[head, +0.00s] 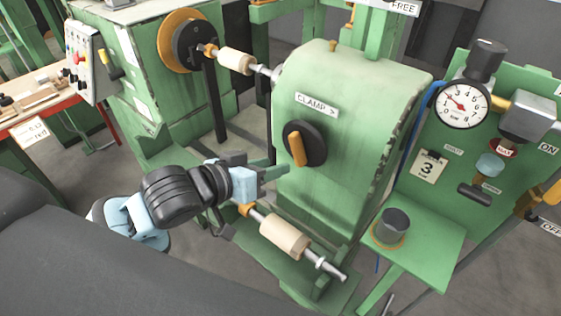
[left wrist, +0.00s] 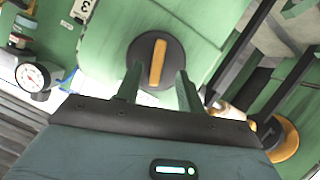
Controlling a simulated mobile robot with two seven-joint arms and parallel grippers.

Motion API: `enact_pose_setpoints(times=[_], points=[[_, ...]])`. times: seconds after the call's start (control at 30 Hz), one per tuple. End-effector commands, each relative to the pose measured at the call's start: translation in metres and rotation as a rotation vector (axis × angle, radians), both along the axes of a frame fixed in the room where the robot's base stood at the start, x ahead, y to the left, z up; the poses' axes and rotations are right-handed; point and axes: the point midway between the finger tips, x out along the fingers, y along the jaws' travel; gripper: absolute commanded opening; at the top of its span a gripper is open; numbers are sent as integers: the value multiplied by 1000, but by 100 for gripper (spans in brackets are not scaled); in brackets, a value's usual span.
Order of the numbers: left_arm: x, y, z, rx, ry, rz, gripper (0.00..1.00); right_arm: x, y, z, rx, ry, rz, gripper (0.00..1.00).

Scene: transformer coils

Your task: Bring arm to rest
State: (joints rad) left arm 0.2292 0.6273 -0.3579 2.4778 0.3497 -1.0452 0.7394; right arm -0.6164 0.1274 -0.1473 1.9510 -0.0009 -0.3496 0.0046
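My left arm comes in from the left in the head view. Its gripper (head: 278,181) is in front of the green clamp housing, left of and below the black clamp knob (head: 316,147) with its orange handle. In the left wrist view my left gripper (left wrist: 158,85) has its two fingers spread with nothing held between them. The knob (left wrist: 156,62) shows just beyond the fingertips, its orange handle roughly upright in that view. The fingers appear apart from the handle. My right gripper is not in view.
A coil (head: 284,234) on a shaft lies below my left gripper, and another coil (head: 236,61) is mounted above. A pressure gauge (head: 461,104) and a valve panel stand at the right. A grey cup (head: 393,224) sits on a green shelf (head: 437,251).

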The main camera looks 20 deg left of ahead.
Motion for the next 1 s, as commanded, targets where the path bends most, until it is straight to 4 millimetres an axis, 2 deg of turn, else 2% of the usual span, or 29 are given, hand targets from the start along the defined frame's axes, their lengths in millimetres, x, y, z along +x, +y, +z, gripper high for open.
enact_pose_setpoints(times=[0.17,0.57,0.67,0.77,0.87,1.0], points=[[-6,3,3,0,1,0,38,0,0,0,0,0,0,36],[-6,3,3,0,0,0,38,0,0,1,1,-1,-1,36],[-8,4,-2,6,11,4,38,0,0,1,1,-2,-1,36],[-15,7,-23,39,53,20,38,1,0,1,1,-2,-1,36],[-32,14,-60,106,136,48,38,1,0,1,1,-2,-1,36],[-73,29,-123,238,306,79,38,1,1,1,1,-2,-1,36]])
